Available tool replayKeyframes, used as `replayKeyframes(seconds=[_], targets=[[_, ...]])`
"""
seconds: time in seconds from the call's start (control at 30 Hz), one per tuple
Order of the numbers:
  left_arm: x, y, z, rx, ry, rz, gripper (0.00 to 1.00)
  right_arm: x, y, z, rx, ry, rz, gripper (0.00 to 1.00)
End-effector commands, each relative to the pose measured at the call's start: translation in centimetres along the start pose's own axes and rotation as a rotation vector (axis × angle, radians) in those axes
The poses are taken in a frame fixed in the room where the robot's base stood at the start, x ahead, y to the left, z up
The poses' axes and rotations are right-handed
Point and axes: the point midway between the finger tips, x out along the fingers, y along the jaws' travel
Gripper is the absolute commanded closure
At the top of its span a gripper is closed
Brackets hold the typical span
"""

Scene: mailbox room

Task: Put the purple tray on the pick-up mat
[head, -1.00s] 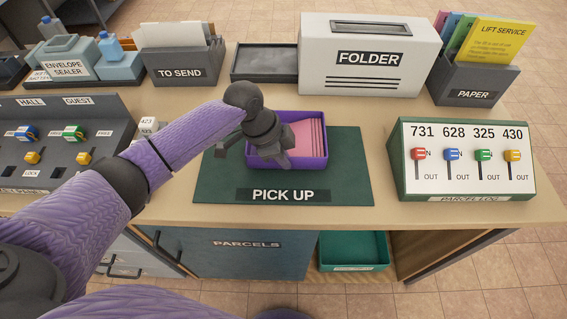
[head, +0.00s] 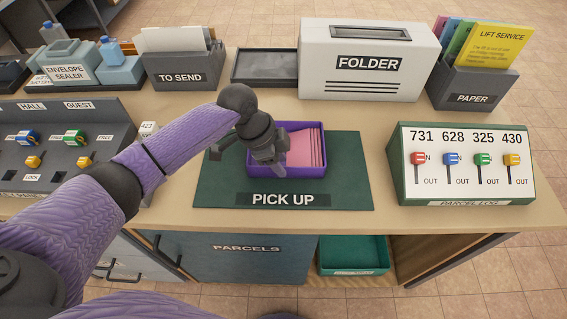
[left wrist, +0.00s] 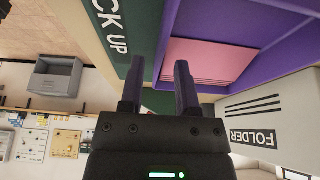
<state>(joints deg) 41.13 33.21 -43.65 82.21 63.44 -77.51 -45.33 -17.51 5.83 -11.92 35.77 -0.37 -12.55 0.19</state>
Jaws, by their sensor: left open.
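The purple tray (head: 312,172) sits on the dark green pick-up mat (head: 345,160), toward its back edge, with pink sheets inside. Its purple wall also shows large in the left wrist view (left wrist: 255,75). My left gripper (head: 268,158) is at the tray's left side, pointing down and covering part of its left rim. In the left wrist view its two fingers (left wrist: 160,88) are spread apart, close to the tray's wall. I cannot tell whether the wall is between them or touched. My right gripper is not in view.
The white folder machine (head: 368,85) and a flat dark tray (head: 264,76) stand behind the mat. The parcel log panel (head: 462,165) is to the right, the switch panel (head: 60,140) to the left. The counter right of the mat is bare up to the log panel.

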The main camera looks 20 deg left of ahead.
Motion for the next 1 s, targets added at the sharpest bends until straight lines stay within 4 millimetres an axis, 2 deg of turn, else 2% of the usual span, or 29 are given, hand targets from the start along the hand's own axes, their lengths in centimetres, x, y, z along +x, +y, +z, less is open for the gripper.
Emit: replayKeyframes(seconds=[0.03,0.2,0.3,0.4,0.87,0.93,1.0], targets=[[-2.1,-0.1,-0.2,0.001,0.001,-0.005,0.59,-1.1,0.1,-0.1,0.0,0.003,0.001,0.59],[-6.8,-0.1,-0.2,0.001,0.0,-0.004,0.59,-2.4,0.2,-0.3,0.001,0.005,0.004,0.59],[-8.6,0.0,-0.1,0.0,0.001,-0.002,0.59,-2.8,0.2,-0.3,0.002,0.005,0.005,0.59],[-9.5,0.0,-0.1,0.0,0.001,-0.001,0.59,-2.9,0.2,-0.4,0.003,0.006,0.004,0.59],[-9.6,0.1,-0.1,-0.001,0.001,0.001,0.59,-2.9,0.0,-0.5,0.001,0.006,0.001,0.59],[-8.7,0.9,-0.2,-0.004,-0.002,0.007,0.59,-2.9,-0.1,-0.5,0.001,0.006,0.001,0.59],[-6.4,3.0,-0.5,-0.026,-0.008,0.014,0.59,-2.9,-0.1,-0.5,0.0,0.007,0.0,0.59]])
